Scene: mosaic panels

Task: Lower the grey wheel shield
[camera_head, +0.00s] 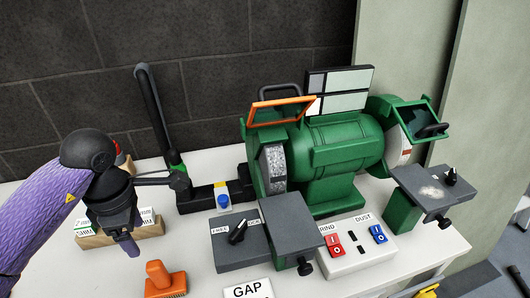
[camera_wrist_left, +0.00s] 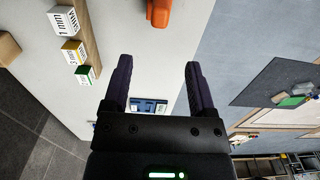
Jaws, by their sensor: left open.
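A green bench grinder (camera_head: 345,150) stands on the white table. Its left wheel (camera_head: 274,168) is grey. An orange-framed clear shield (camera_head: 280,111) stands out above that wheel, tilted up. My left gripper (camera_head: 128,243) is to the left of the grinder, pointing down over the table front, apart from the shield. In the left wrist view its two fingers (camera_wrist_left: 158,85) are spread with nothing between them. My right gripper is in neither view.
A black upright lever (camera_head: 152,105) stands behind my left gripper. An orange block (camera_head: 165,279) and a GAP sign (camera_head: 248,291) are at the front. Grey tool rests (camera_head: 265,235) and a red-and-blue switch box (camera_head: 357,247) are before the grinder. Labelled blocks (camera_wrist_left: 72,45) lie nearby.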

